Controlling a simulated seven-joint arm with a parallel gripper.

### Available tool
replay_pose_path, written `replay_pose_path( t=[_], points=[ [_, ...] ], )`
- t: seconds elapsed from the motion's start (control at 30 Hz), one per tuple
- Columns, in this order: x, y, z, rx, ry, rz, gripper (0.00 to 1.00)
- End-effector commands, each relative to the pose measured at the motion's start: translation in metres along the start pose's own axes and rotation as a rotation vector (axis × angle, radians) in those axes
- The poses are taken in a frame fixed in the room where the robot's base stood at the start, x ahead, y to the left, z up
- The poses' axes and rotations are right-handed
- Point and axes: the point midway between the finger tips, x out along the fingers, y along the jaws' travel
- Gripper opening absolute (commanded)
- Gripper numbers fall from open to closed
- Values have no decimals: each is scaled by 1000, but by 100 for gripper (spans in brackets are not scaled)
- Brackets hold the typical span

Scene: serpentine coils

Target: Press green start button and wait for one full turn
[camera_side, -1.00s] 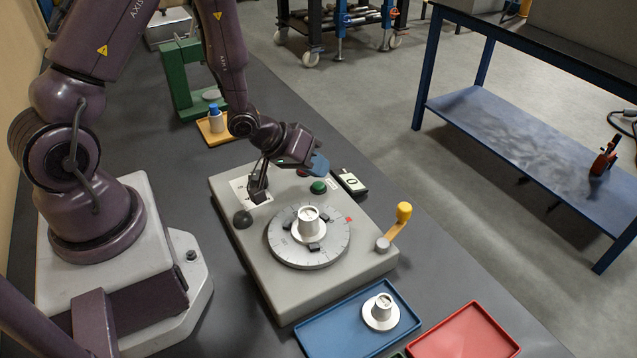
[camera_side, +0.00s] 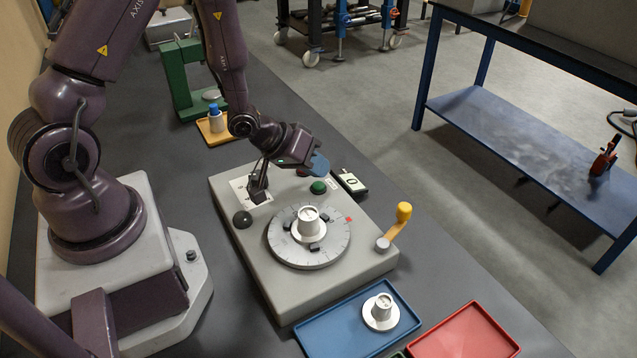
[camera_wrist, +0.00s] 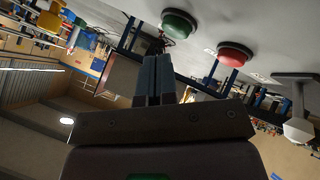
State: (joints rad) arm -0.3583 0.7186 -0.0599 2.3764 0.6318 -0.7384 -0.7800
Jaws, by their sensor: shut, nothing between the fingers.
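The green start button (camera_side: 318,187) sits on the far part of a grey machine (camera_side: 235,203). It also shows in the wrist view (camera_wrist: 179,24), apparently unpressed. A round grey turntable (camera_side: 280,252) on the machine carries a white flanged part (camera_side: 308,222) at its centre, with a red mark (camera_side: 348,219) near its right edge. My gripper (camera_side: 319,166) is shut and empty, its blue fingers just behind and above the green button in the side view. Its fingers (camera_wrist: 155,78) show closed together in the wrist view. I cannot see contact with the button.
A red button (camera_wrist: 236,55) is near the green one, mostly hidden in the side view. A counter (camera_side: 351,180) reads 0. A yellow-knobbed crank (camera_side: 403,212) stands at the right. A blue tray (camera_side: 335,332) holds another white part; a red tray (camera_side: 465,335) looks empty.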

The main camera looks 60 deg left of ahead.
Motion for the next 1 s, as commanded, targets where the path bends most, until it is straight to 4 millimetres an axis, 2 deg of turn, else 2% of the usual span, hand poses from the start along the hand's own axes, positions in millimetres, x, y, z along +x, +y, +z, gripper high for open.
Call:
replay_pose_path(
  t=[1.0],
  points=[
    [8,-6,6,0,0,0,0]
  ],
)
